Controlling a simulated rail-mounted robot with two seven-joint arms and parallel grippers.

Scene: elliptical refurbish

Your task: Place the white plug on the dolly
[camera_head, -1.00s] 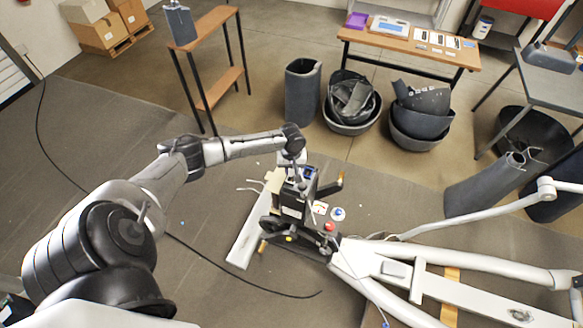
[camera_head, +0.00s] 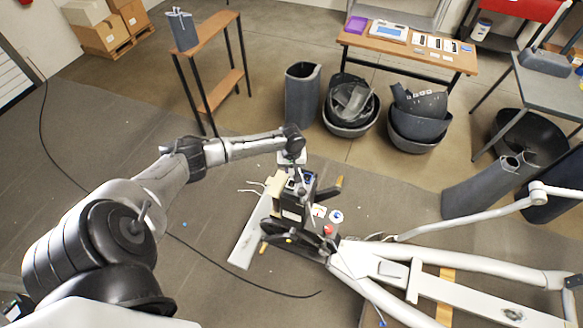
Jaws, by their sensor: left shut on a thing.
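My left arm comes in from the left, and its gripper (camera_head: 292,162) points down over a black machine with a red knob (camera_head: 328,230). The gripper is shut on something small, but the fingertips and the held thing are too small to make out. I cannot tell whether it is the white plug. The black machine, perhaps part of the dolly (camera_head: 296,208), sits at the end of a white tubular frame (camera_head: 430,262) on the floor. A white cable end (camera_head: 252,187) shows left of it. My right gripper is not in view.
A white board (camera_head: 247,238) lies on the floor left of the machine. A black cable (camera_head: 235,280) runs across the mat. Grey bins (camera_head: 303,100) stand behind, near a wooden table (camera_head: 408,42) and a narrow shelf (camera_head: 215,30). The mat at the left is mostly clear.

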